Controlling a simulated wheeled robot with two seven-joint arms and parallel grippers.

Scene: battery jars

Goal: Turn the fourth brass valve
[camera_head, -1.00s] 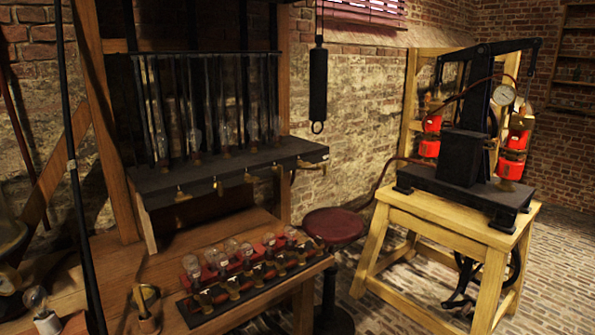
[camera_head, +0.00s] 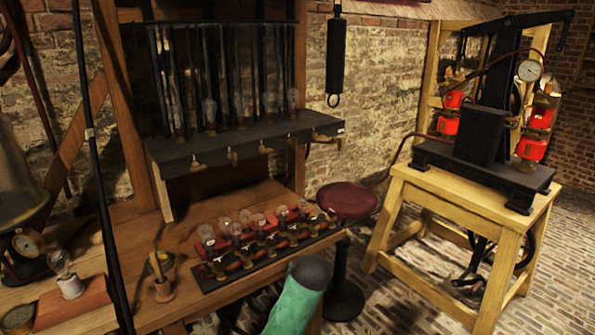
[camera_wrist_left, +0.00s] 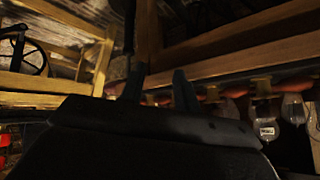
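Small brass valves hang in a row along the front of the dark shelf, one of them near its middle (camera_head: 232,156). More brass fittings (camera_head: 246,256) line the front of the low rack (camera_head: 212,285) with red parts and glass bulbs. I cannot tell which one counts as fourth. In the left wrist view, the two dark fingers of my left gripper (camera_wrist_left: 158,90) stand apart with nothing visible between them. Brass pieces (camera_wrist_left: 262,86) and glass jars (camera_wrist_left: 293,108) show beyond and to their right. A green arm part of mine, with a dark end, is near the rack's lower right; no fingers show there.
The dark shelf (camera_head: 215,152) overhangs the wooden bench (camera_head: 95,250). A red stool (camera_head: 347,200) stands right of the rack. A yellow wooden stand (camera_head: 430,195) carries a black press with a gauge. A bulb on a base (camera_head: 68,283) and a small pot (camera_head: 163,288) stand at left.

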